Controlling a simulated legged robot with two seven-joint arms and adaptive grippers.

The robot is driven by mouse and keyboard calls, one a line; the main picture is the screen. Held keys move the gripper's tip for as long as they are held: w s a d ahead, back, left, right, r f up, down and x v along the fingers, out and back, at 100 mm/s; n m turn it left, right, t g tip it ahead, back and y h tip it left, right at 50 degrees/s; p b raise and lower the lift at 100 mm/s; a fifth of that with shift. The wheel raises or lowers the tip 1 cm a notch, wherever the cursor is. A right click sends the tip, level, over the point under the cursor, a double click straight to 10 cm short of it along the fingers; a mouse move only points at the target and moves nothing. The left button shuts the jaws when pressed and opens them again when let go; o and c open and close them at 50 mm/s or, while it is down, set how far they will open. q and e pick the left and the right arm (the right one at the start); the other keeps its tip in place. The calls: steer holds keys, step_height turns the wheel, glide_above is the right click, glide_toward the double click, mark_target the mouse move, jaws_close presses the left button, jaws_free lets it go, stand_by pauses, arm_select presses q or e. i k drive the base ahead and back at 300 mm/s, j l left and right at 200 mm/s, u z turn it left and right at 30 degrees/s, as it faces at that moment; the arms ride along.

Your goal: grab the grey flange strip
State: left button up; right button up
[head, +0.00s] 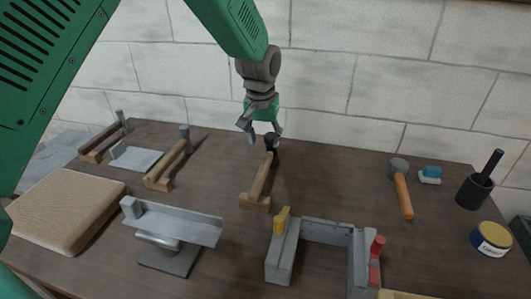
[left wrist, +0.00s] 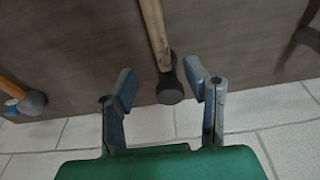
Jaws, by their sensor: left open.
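A long grey strip with a raised edge (head: 180,222) lies across a small grey stand (head: 168,258) at the left front of the bench; I take it for the flange strip. A flat light-grey plate (head: 136,158) lies farther back on the left. My left gripper (head: 263,137) is open and empty near the back edge, well behind and right of the strip. In the left wrist view its open fingers (left wrist: 164,90) straddle the dark head of a wooden-handled tool (left wrist: 169,88); I cannot tell whether they touch. The strip is not in that view. My right gripper is not in view.
A grey U-shaped frame (head: 325,231) with yellow and red clamps stands at the front. Wooden pieces with grey posts (head: 165,170) stand back left. A tan block (head: 65,208) lies far left. A hammer (head: 403,193), tin (head: 490,239) and dark cup (head: 474,190) are right.

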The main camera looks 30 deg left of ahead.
mark_target(204, 230)
steer(key=k, duration=1.5)
